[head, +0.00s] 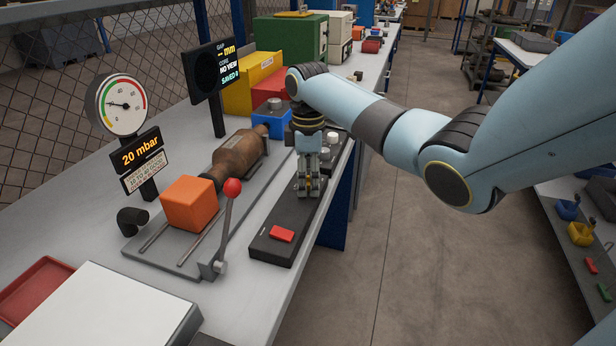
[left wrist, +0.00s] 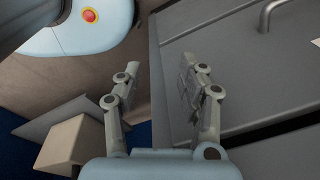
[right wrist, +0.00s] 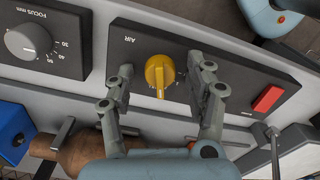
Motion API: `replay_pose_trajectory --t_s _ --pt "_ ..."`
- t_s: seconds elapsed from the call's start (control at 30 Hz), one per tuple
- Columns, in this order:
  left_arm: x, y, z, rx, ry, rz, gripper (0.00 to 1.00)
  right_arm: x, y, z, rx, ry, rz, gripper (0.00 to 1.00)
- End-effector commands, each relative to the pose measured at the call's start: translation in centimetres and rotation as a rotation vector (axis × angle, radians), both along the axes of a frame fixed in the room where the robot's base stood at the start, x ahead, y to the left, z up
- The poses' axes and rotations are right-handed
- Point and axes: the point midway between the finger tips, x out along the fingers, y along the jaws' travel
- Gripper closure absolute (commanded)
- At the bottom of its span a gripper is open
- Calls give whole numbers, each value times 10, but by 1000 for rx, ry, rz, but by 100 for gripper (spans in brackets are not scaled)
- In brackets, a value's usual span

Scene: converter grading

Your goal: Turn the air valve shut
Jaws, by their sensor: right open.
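The air valve is a yellow knob (right wrist: 160,75) on a black panel (right wrist: 215,72) marked AIR, seen in the right wrist view. Its grip bar points toward the bottom of that picture. My right gripper (head: 309,188) is open over the panel, pointing down and hiding most of the knob in the head view. In the right wrist view its fingers stand on either side of the knob, with gaps between. The pressure display (head: 143,150) reads 20 mbar under a round gauge (head: 122,104). My left gripper (left wrist: 160,75) is open and empty, seen only in its wrist view.
A red button (head: 282,234) sits on the panel's near end. Left of the panel stand a red-knobbed lever (head: 228,215), an orange block (head: 190,204) and a brown converter (head: 238,155). A grey focus dial (right wrist: 28,41) is beside the AIR panel. The aisle floor at right is clear.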

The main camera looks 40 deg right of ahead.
Motion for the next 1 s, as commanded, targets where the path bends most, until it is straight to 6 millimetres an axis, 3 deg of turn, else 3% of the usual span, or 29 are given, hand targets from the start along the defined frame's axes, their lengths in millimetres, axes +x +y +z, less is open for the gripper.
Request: replay_pose_trajectory --t_s 0.07,0.47,0.77,1.0 --pt "0 0 0 0 0 0 60 0 0 0 0 0 0 48" --pt "-1 0 0 0 1 0 60 0 0 0 1 1 0 100" --pt "-1 0 3 0 1 0 60 0 0 1 1 1 35 100" --pt "0 0 14 0 0 0 60 0 0 3 2 1 167 100"
